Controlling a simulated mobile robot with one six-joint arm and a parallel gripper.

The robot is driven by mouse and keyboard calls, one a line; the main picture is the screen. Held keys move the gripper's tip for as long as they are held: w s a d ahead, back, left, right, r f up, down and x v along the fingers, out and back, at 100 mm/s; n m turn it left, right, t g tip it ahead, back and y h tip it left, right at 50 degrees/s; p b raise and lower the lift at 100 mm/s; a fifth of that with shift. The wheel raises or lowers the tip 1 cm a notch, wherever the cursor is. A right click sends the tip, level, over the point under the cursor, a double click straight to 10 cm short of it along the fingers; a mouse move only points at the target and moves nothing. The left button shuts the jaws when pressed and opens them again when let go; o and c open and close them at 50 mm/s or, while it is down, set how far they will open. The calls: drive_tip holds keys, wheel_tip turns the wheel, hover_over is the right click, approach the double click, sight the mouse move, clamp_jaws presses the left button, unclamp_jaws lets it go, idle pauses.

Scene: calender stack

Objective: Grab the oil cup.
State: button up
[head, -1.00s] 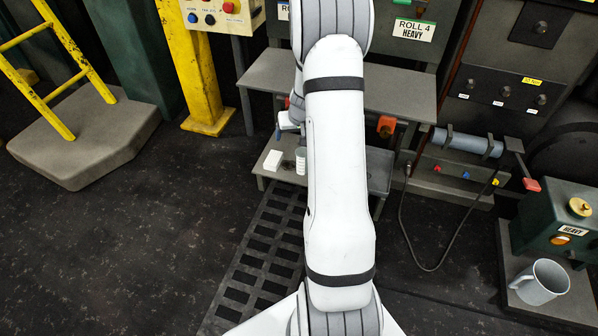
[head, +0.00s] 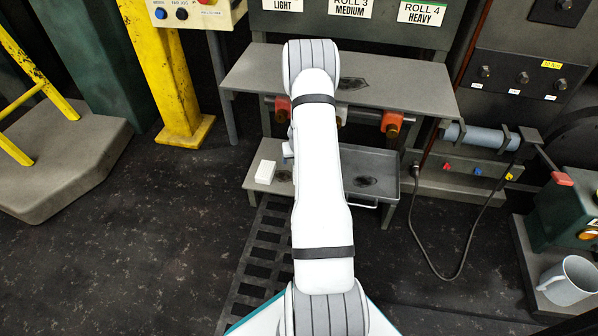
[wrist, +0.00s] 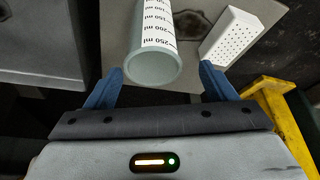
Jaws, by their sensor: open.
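The oil cup, a pale translucent cup (wrist: 152,62) with a white millilitre scale, shows in the wrist view, its round end facing the camera. My gripper (wrist: 161,74) is open, with one blue finger to each side of the cup. The cup's near end lies roughly between the fingertips, with a visible gap on the right; contact on the left is unclear. In the head view my arm hides the cup and most of my gripper.
A white block with small holes (wrist: 240,37) lies beside the cup, and on the low shelf (head: 262,187) in the head view. A grey upper shelf (head: 400,93) overhangs it. A grey mug (head: 568,280) stands far right. A yellow post (head: 165,70) is left.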

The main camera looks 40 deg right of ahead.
drive_tip(key=x, duration=0.2)
drive_tip(key=b+x, duration=0.1)
drive_tip(key=x, duration=0.2)
drive_tip(key=shift+s+d+f+b, duration=0.25)
drive_tip(key=shift+f+b, duration=0.1)
drive_tip(key=shift+f, duration=0.15)
drive_tip(key=shift+c, duration=0.5)
drive_tip(key=c, duration=0.9)
drive_tip(key=shift+r, duration=0.1)
drive_tip(key=shift+c, duration=0.3)
